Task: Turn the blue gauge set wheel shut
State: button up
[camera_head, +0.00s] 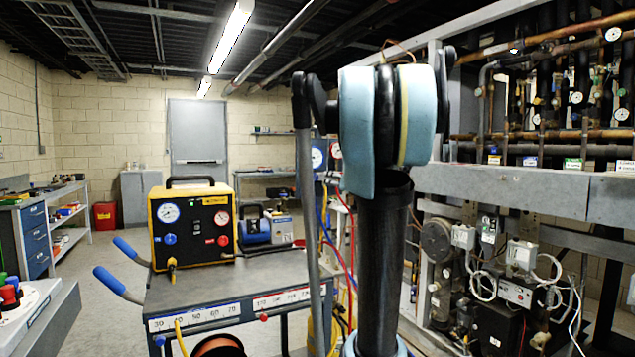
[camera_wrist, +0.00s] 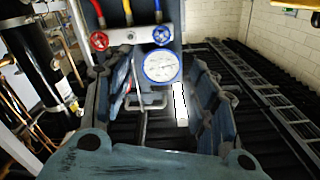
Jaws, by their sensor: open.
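In the wrist view, which is upside down, the gauge set hangs ahead of my gripper (camera_wrist: 160,97). Its blue wheel (camera_wrist: 162,35) is at the right end of a pale manifold bar (camera_wrist: 130,37), and a red wheel (camera_wrist: 99,40) is at the left end. A blue-rimmed gauge (camera_wrist: 161,66) shows between my fingertips in the picture. A red-edged part behind the left finger is mostly hidden. In the head view, the blue-rimmed gauge (camera_head: 317,157) shows behind my arm; the wheels are hidden there.
Red, yellow and blue hoses (camera_wrist: 127,12) run from the manifold. A grey cart (camera_head: 235,285) carries a yellow gauge box (camera_head: 193,225) with its own red and blue knobs. A pipe rack (camera_head: 545,185) stands on the right. Open floor lies left of the cart.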

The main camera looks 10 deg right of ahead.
aim_at(315, 177)
jog(key=x, duration=1.6)
jog(key=shift+w+a, duration=0.2)
jog(key=shift+a, duration=0.05)
jog(key=c, duration=1.1)
jog(key=shift+d, duration=0.15)
jog(key=shift+o, duration=0.2)
